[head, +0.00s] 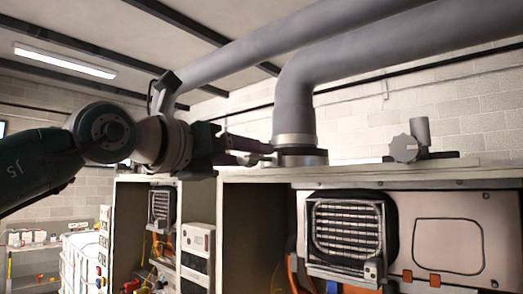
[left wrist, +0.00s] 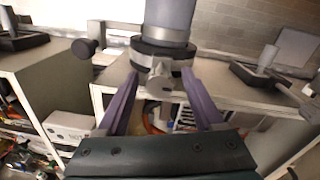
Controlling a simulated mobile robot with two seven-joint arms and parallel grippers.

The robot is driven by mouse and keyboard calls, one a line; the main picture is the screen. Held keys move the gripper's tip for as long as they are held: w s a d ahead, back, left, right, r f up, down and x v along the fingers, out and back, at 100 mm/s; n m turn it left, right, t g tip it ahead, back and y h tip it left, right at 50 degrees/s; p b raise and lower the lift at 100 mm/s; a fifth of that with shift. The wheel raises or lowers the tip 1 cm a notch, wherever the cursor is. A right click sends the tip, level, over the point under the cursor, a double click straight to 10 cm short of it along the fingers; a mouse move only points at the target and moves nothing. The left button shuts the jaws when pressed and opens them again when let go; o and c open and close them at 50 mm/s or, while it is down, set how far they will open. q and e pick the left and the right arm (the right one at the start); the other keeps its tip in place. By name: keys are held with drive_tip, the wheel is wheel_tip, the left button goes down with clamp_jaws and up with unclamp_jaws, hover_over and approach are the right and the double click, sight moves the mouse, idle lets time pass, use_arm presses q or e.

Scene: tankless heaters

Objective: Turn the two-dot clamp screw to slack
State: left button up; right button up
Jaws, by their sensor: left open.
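A grey flue pipe (head: 294,100) stands in a collar clamp (head: 300,152) on top of the heater cabinet. In the left wrist view the clamp (left wrist: 160,52) is a dark ring around the pipe's foot, with a small grey screw (left wrist: 160,83) on its near side. I cannot make out any dots on it. My left gripper (head: 262,157) reaches in from the left, level with the clamp. Its purple fingers (left wrist: 159,84) are open, one on each side of the screw, and it looks untouched between them. My right gripper is in neither view.
A grey valve knob (head: 405,148) stands on the cabinet top to the right. The cabinet top edge (head: 400,174) runs below the gripper. Another dark fitting (left wrist: 270,75) is at right in the wrist view. Pipes run overhead.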

use_arm(q)
clamp_jaws()
idle(0.7)
